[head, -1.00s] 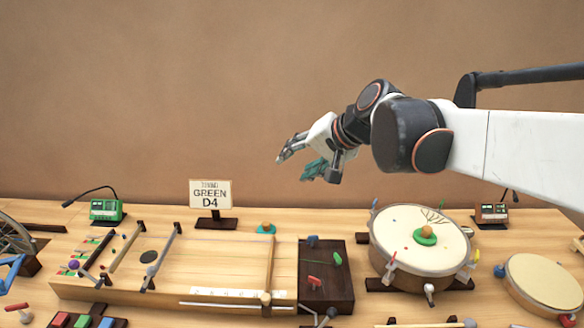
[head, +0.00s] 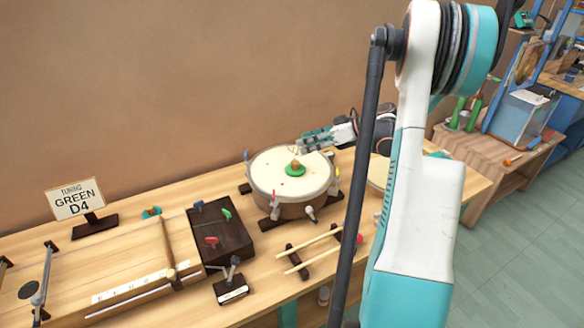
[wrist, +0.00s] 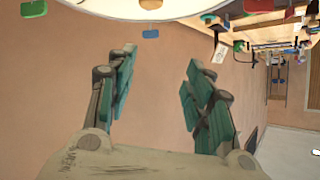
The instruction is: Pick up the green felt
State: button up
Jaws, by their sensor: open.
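The green felt (head: 295,170) is a small green disc with an orange-brown knob on top. It lies on the pale skin of the round drum (head: 268,184) in the head view. My gripper (head: 304,143) is at the drum's far edge, just behind and above the felt in the picture, with its teal fingers pointing left. In the wrist view my gripper (wrist: 160,70) has its fingers spread apart with nothing between them. The pale drum (wrist: 145,10) shows at the top of that view; I cannot make out the felt there.
Coloured pegs ring the drum. A dark box (head: 228,245) with small coloured levers stands left of it, and two mallet sticks (head: 305,250) lie in front. A tuning sign reading GREEN D4 (head: 75,199) stands at the left. The wall rises behind the table.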

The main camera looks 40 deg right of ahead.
jog(key=s+d+f, duration=0.1)
jog(key=s+d, duration=0.1)
jog(key=s+d+f+n+t, duration=0.1)
jog(key=s+d+f, duration=0.1)
jog(key=s, duration=0.1)
jog(key=s+d+f+n, duration=0.1)
jog(key=s+d, duration=0.1)
jog(key=shift+s+f, duration=0.15)
jog(key=shift+s, duration=0.15)
jog(key=b, duration=0.2)
send_near(297, 162)
jog(key=shift+w+a+f, duration=0.4)
jog(key=shift+w+f, duration=0.45)
jog(key=shift+w, duration=0.05)
jog(key=shift+r+b+x, duration=0.15)
jog(key=shift+b+x, duration=0.3)
jog(key=shift+x, duration=1.05)
jog(key=shift+r+b+x, duration=0.15)
jog(key=shift+b+x, duration=0.3)
jog(key=shift+x, duration=1.05)
jog(key=shift+a, duration=0.15)
jog(key=c, duration=1.1)
